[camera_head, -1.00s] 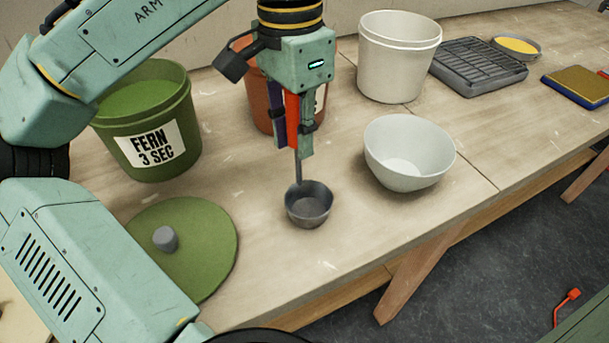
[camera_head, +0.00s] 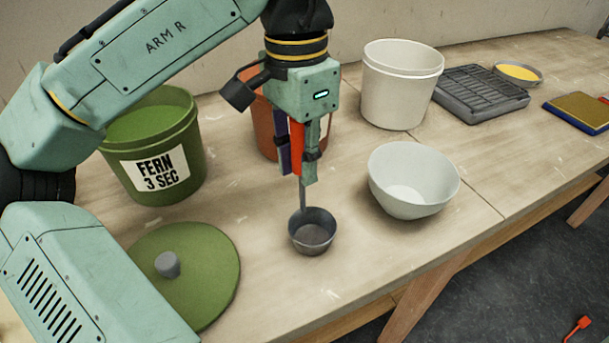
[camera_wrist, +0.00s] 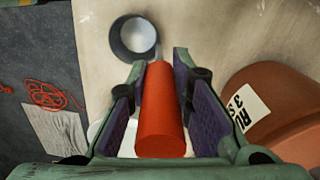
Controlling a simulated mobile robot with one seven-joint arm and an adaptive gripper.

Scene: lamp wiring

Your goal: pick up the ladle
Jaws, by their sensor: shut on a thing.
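The ladle has a grey cup (camera_head: 312,232), a thin stem and a red handle (camera_head: 297,148). My gripper (camera_head: 298,168) is shut on the red handle, with the handle upright between its fingers and the cup hanging below. In the wrist view the red handle (camera_wrist: 162,115) lies between the two dark finger pads, and the cup (camera_wrist: 135,38) shows beyond them. The cup is at or just above the wooden table; I cannot tell whether it touches.
A white bowl (camera_head: 413,185) stands right of the ladle. A terracotta bucket (camera_head: 262,130) is behind my gripper, a white bucket (camera_head: 402,88) behind the bowl. A green bucket (camera_head: 155,150) labelled FERN 3 SEC and a green lid (camera_head: 205,275) are left. The table's front edge is near.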

